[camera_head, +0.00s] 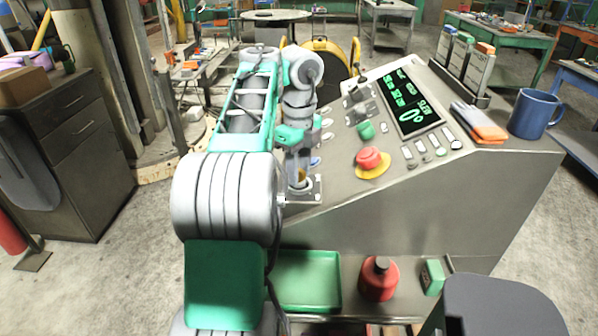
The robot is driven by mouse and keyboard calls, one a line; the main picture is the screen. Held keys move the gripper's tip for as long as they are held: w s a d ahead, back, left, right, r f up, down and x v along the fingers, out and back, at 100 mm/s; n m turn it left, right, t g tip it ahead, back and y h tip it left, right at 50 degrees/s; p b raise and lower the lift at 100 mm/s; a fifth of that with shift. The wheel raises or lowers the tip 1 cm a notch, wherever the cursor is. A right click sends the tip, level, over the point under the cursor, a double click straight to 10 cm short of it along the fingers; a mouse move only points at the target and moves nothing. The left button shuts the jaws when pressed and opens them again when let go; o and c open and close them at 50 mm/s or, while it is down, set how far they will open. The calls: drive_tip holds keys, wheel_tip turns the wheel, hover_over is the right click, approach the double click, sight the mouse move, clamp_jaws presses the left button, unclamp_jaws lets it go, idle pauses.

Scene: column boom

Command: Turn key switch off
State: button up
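The control console (400,200) has a sloped grey top. A square metal plate (314,194) with a round collar sits at its lower left corner and looks like the key switch. A small brass-coloured bit shows above the collar, possibly the key. My gripper (299,174) points down right over this plate, its tips at or just above the collar. The fingers are small and partly hidden, so I cannot tell whether they are shut on the key. The key's angle cannot be read.
A red mushroom button (368,158) on a yellow base, a green knob (366,130) and a lit display (408,102) are on the console. A blue mug (533,113) stands at its right. A green tray (308,282) and red bottle (378,279) are below.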

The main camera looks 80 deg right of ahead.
clamp_jaws()
drive_tip(key=shift+n, duration=0.3)
idle(0.4)
drive_tip(key=n, duration=0.3)
drive_tip(key=shift+n, duration=0.3)
drive_tip(key=n, duration=0.3)
drive_tip(key=shift+n+b, duration=0.3)
drive_tip(key=shift+b, duration=0.1)
drive_tip(key=n, duration=0.4)
drive_tip(key=shift+n, duration=2)
